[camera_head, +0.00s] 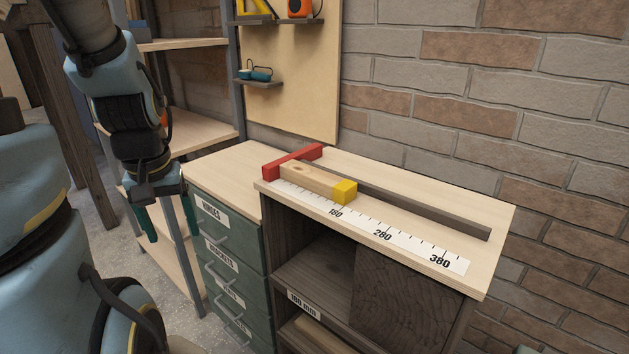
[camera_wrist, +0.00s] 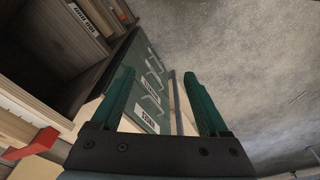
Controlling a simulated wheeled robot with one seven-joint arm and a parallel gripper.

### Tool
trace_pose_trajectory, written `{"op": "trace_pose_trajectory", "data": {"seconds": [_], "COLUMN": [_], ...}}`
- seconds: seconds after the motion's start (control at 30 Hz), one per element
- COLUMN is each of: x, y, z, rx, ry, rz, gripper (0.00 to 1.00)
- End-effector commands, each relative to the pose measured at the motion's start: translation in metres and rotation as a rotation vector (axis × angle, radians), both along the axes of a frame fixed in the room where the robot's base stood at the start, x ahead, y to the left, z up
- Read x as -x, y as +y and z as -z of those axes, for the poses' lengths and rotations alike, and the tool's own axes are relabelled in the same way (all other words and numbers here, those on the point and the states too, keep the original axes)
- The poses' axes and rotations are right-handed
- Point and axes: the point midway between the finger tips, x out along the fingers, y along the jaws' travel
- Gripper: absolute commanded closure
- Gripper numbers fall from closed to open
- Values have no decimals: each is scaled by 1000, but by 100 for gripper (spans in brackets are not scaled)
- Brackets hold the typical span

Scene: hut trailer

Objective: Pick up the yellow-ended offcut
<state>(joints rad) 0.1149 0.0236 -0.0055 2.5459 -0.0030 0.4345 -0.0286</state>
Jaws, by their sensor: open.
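The yellow-ended offcut is a short pale wood block (camera_head: 309,179) with a yellow end (camera_head: 344,191). It lies on the bench top beside a white measuring scale (camera_head: 385,236), its other end near a red stop (camera_head: 292,162). The yellow end sits near the 180 mark. My gripper (camera_head: 166,228) hangs open and empty, pointing down, left of the drawer unit and well apart from the offcut. In the wrist view, my gripper (camera_wrist: 163,95) shows its two green fingers spread with nothing between them.
A dark fence bar (camera_head: 420,205) runs along the bench behind the scale. A green drawer unit (camera_head: 228,255) with labels stands between my gripper and the bench (camera_head: 475,258). Shelves (camera_head: 195,130) stand behind my arm. A brick wall closes the back.

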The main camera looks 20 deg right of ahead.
Motion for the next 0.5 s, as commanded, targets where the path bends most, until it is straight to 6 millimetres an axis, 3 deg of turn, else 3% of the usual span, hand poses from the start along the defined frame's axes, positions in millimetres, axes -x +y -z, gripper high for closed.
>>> {"op": "trace_pose_trajectory", "data": {"seconds": [0.17, 0.33, 0.5], "x": [-34, -63, -60], "y": [-50, -139, -226], "z": [-19, -59, -103], "rx": [14, 16, 5], "ry": [15, 39, 38], "rz": [-78, -240, -415], "gripper": [29, 29, 29]}}
